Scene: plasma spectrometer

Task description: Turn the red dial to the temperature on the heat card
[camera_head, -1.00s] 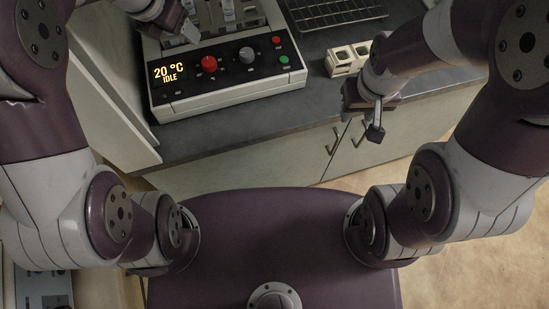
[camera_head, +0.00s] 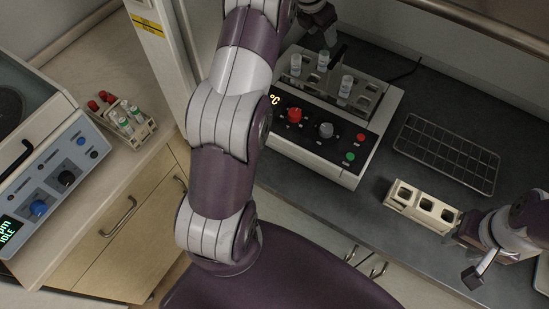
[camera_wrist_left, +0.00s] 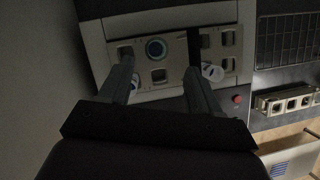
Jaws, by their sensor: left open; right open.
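The red dial (camera_head: 294,115) stands on the front panel of the grey heating block (camera_head: 335,172), next to a grey knob (camera_head: 325,130). Its display (camera_head: 274,99) shows "°C"; the number is hidden behind my left arm. My left gripper (camera_head: 320,24) is open above the back of the block, apart from the dial. In the left wrist view its spread fingers (camera_wrist_left: 158,80) are over the block's wells, near capped vials (camera_wrist_left: 212,72). My right gripper (camera_head: 468,256) is open and empty at the lower right, by the counter's front edge. I cannot make out a heat card.
Vials (camera_head: 347,86) stand in the block. A wire rack (camera_head: 447,153) and a beige tube holder (camera_head: 423,207) are on the dark counter to the right.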

